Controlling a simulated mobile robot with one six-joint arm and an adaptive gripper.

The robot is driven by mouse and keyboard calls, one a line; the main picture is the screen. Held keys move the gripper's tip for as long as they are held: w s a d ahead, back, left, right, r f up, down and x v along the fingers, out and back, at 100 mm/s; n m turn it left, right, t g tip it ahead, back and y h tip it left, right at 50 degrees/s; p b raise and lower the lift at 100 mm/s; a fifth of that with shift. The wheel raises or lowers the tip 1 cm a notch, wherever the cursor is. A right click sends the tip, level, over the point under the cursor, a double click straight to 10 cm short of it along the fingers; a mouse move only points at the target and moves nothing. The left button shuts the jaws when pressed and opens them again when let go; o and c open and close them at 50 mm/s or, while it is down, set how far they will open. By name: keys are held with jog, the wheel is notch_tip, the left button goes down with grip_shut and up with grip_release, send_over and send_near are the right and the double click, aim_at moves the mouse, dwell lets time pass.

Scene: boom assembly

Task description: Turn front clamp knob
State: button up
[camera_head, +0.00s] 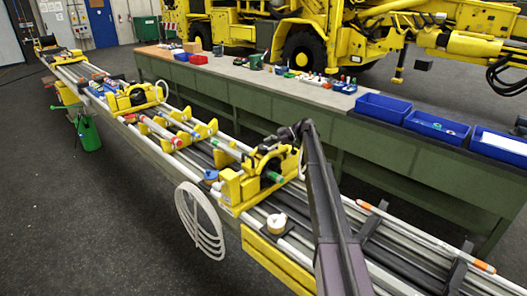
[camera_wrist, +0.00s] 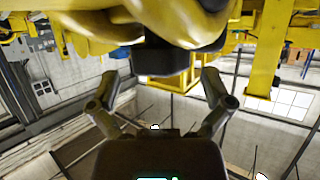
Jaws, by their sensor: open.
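The yellow front clamp (camera_head: 240,186) sits on the boom rails in the middle of the head view. Its curved yellow body (camera_wrist: 110,25) fills the top of the wrist view. A black knob (camera_wrist: 160,60) hangs below that body in the wrist view. My gripper (camera_wrist: 160,76) is open, with one finger on each side of the knob. Gaps show between the fingers and the knob, and the fingers look clear of it. In the head view my dark arm reaches up to the clamp's top, and the gripper's fingers are too small and dark to make out there.
A green workbench (camera_head: 240,95) with blue bins (camera_head: 383,107) runs behind the rails. Another yellow clamp (camera_head: 133,98) stands farther along the boom. A coiled white hose (camera_head: 200,222) hangs at the front side. The grey floor (camera_head: 70,210) at left is mostly clear.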

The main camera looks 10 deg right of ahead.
jog(key=shift+x, duration=1.05)
jog(key=c, duration=1)
